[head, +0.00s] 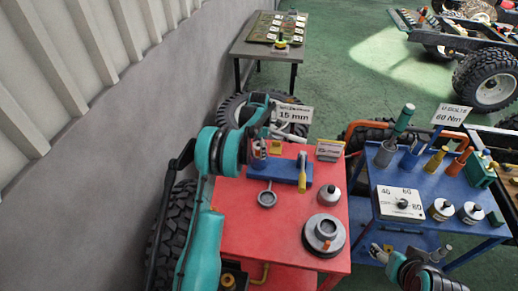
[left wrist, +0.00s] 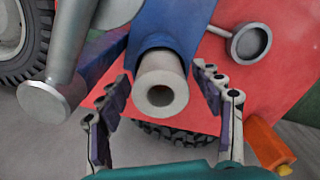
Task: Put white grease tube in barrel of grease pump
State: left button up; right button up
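In the left wrist view, an off-white tube (left wrist: 160,85) with a round hole in its end sticks out of a blue holder (left wrist: 165,25). It looks like the white grease tube. My left gripper (left wrist: 163,97) is open, its fingers on either side of the tube's end with gaps. In the head view my left gripper (head: 268,132) is over the far left of the red cart, by the blue holder (head: 285,170). A grey metal cylinder (left wrist: 45,100) lies to the left; I cannot tell whether it belongs to the grease pump. My right arm shows at the bottom right; its fingers are unclear.
A blue cart (head: 425,185) with bottles and tools stands to the right. A tyre (head: 172,230) and the wall are close at left.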

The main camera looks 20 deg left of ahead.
pick_arm(q)
jog(key=shift+r, duration=0.15)
jog(key=shift+r, duration=0.35)
jog(key=s+d+r+m+t+p, duration=0.1)
jog(key=s+d+r+m, duration=0.2)
jog(key=r, duration=0.7)
jog(key=s+d+r+m+t+p, duration=0.1)
jog(key=s+d+r+m, duration=0.15)
jog(key=r, duration=0.75)
jog(key=s+d+r+m+t, duration=0.1)
jog(key=s+d+r+m, duration=0.35)
jog(key=s+m, duration=0.4)
jog(key=s+d+f+m+t, duration=0.2)
jog(key=s+m, duration=0.4)
jog(key=s, duration=0.4)
jog(key=s+d+f+m+t, duration=0.2)
jog(key=s+d+m, duration=0.2)
jog(key=s, duration=0.7)
jog(key=m, duration=0.2)
jog(key=shift+f+m, duration=0.4)
